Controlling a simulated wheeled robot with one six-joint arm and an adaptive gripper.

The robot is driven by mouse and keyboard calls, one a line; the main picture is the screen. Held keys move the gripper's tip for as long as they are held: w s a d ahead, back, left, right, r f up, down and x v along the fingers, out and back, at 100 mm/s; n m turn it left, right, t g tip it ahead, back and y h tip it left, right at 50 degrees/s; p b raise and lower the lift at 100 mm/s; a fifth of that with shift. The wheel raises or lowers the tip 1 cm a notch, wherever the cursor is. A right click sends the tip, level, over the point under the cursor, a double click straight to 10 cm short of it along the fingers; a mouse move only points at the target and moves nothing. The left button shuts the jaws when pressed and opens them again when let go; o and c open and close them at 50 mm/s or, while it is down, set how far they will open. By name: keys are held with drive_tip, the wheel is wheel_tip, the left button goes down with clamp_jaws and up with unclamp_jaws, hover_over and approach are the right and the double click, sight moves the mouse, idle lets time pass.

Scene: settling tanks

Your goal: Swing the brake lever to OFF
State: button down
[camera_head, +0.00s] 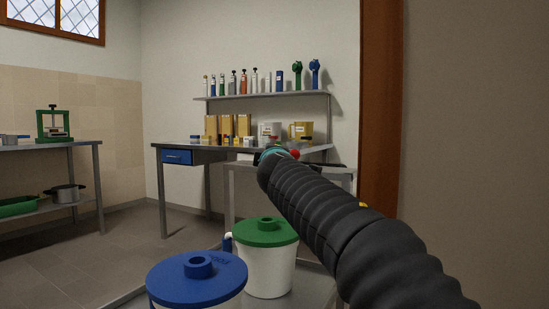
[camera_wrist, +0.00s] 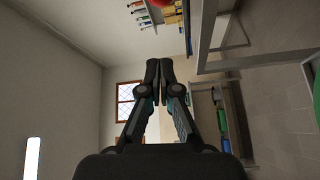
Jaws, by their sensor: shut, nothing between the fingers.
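A small red ball (camera_head: 295,154) shows just past the end of my arm in the head view; it may be the knob of the brake lever, but its shaft and any OFF mark are hidden or too small to tell. A red round thing (camera_wrist: 160,2) is cut off at the top edge of the wrist view, seemingly the same ball. My gripper (camera_wrist: 159,67) is shut and empty, its fingertips together below that red thing in the picture and apart from it. In the head view my arm hides most of the gripper.
A grey metal frame (camera_head: 230,200) stands by my arm. A blue-lidded bucket (camera_head: 197,280) and a green-lidded bucket (camera_head: 266,235) are in front. A bench with a blue drawer (camera_head: 177,157) and a bottle shelf (camera_head: 265,96) stand behind. A brown door frame (camera_head: 379,110) is at right. Floor at left is clear.

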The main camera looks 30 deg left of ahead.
drive_tip(key=s+d, duration=0.4)
drive_tip(key=d, duration=0.3)
drive_tip(key=shift+d+f, duration=0.3)
drive_tip(key=shift+s, duration=0.1)
